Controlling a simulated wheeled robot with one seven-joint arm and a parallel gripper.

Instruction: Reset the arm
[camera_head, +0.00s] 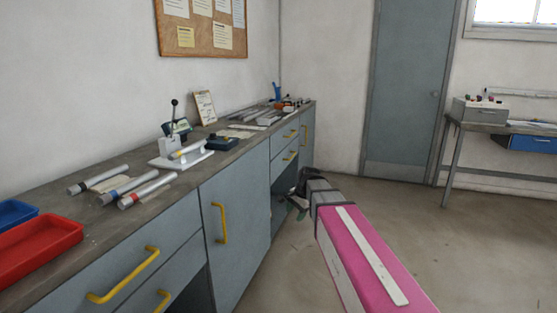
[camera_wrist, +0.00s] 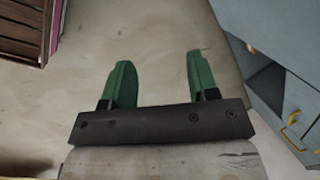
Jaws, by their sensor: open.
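My gripper (camera_wrist: 157,75) has two green fingers set well apart, with nothing between them. In the wrist view it points over bare floor. In the head view my gripper (camera_head: 298,203) is at the end of my pink and grey arm, low in front of the cabinets and below the worktop edge. The arm partly hides its fingers there.
A worktop (camera_head: 150,203) on grey cabinets runs along the left wall. It bears a red tray (camera_head: 62,238), a blue tray (camera_head: 14,212), several tubes (camera_head: 147,188) and a jig (camera_head: 180,158). A side table (camera_head: 500,127) stands right. The floor (camera_head: 460,240) between is clear.

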